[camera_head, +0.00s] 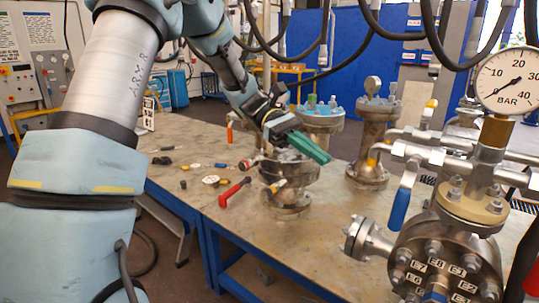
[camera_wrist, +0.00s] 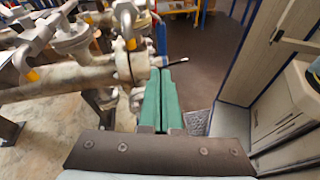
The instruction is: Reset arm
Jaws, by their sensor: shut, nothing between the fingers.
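My gripper (camera_head: 310,147) has green fingers and is in the air above the table, over a flanged vessel (camera_head: 289,178) with a red-handled valve (camera_head: 234,192). In the wrist view my gripper (camera_wrist: 160,75) has its two green fingers side by side, shut and empty. My arm reaches in from the left of the head view and bends down toward the table.
The table (camera_head: 240,230) holds small loose parts and further flanged vessels (camera_head: 370,140). A large vessel (camera_head: 450,255) with a pressure gauge (camera_head: 513,80) and blue-handled valve (camera_head: 402,198) stands front right. Dark hoses (camera_head: 430,40) hang above. In the wrist view, a metal pipe (camera_wrist: 60,78) lies left of the fingers.

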